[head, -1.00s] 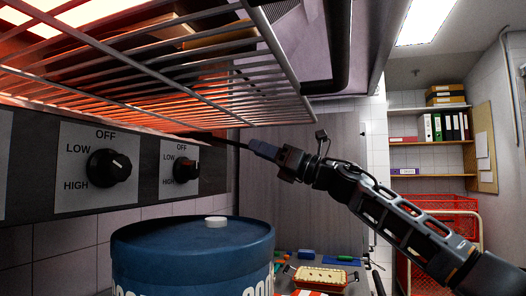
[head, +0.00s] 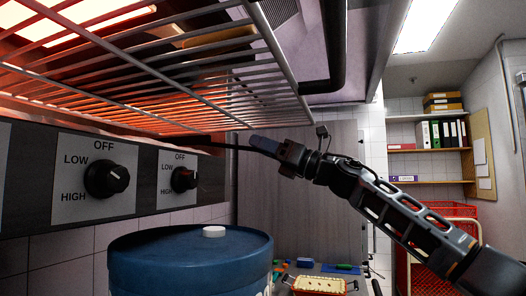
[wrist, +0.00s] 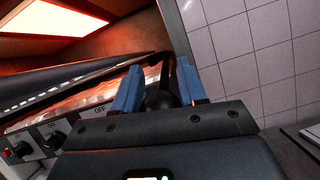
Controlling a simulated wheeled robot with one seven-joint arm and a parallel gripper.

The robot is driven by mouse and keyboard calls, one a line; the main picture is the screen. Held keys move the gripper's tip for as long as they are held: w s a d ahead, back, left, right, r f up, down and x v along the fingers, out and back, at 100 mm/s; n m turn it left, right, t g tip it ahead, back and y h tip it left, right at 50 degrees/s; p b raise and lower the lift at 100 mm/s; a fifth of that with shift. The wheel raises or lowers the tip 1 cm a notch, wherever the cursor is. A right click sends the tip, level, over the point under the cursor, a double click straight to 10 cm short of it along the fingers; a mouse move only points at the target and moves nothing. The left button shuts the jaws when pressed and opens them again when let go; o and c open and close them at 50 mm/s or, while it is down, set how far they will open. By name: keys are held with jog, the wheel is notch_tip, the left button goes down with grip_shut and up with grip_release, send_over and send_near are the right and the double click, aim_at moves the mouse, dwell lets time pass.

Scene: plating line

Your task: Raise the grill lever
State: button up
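The grill lever (head: 228,147) is a thin black rod. It sticks out to the right from beside the control panel, under the wire rack, and slopes slightly down towards its tip. My gripper (head: 262,144) is at its outer end, with blue fingers around the tip. The lever's inner end is hidden by the rack and panel in the head view.
The wire rack (head: 215,95) hangs just above the lever, under glowing heating elements. Two control knobs (head: 106,179) (head: 183,179) are on the panel to the left. A blue drum (head: 190,262) stands below with a white cap. A filled tray (head: 318,285) lies behind it.

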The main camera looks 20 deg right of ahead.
jog(key=shift+o, duration=1.3)
jog(key=shift+f, duration=0.1)
jog(key=shift+f, duration=0.1)
jog(key=b+v, duration=0.2)
jog(key=v, duration=0.5)
jog(key=shift+s+d, duration=0.2)
jog(key=shift+d, duration=0.05)
jog(key=shift+f, duration=0.1)
